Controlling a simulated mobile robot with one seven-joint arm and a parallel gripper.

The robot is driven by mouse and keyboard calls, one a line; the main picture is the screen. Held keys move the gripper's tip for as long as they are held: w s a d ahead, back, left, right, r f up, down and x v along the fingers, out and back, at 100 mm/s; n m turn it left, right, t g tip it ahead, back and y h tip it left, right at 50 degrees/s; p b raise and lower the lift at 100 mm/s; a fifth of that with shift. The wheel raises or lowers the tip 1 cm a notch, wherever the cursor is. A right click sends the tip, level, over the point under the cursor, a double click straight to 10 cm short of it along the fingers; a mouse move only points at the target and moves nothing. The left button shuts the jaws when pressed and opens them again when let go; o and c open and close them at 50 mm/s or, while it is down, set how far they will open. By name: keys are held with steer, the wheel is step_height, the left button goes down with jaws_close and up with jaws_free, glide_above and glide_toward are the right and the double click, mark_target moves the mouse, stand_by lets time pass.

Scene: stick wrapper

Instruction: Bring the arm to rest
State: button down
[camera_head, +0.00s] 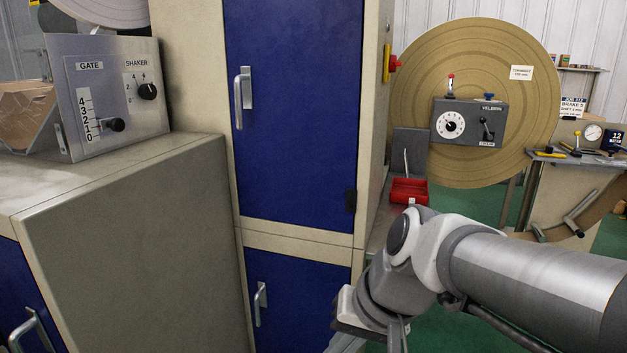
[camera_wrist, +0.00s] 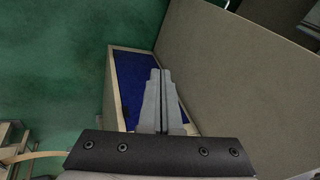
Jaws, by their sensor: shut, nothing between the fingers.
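My gripper (camera_wrist: 159,76) shows in the wrist view with its two grey fingers together and nothing between them. Below the fingers in that view are a blue panel (camera_wrist: 128,72) with a pale frame and a beige cabinet side (camera_wrist: 225,75). In the head view my arm reaches in from the right edge and bends down at the lower middle, in front of the lower blue door (camera_head: 290,300). The fingers are hidden or cut off there. I cannot tell how far they are from the cabinet.
A tall cabinet with a closed upper blue door (camera_head: 295,105) stands in the middle. A grey GATE and SHAKER panel (camera_head: 110,100) stands on the left counter. A large brown disc (camera_head: 480,65) with a control box (camera_head: 468,123) and a red tray (camera_head: 408,191) are behind. Green floor shows right.

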steer(key=s+d+r+n+t+h, duration=0.15)
steer(key=s+d+t+h, duration=0.35)
steer(key=d, duration=0.6)
step_height(320, 180, up, 21)
steer(key=g+y+p, duration=0.1)
steer(key=g+p, duration=0.1)
steer(key=p, duration=1.8)
steer(key=shift+s, duration=0.25)
steer(key=shift+a+f+m, duration=0.1)
steer(key=shift+m, duration=0.15)
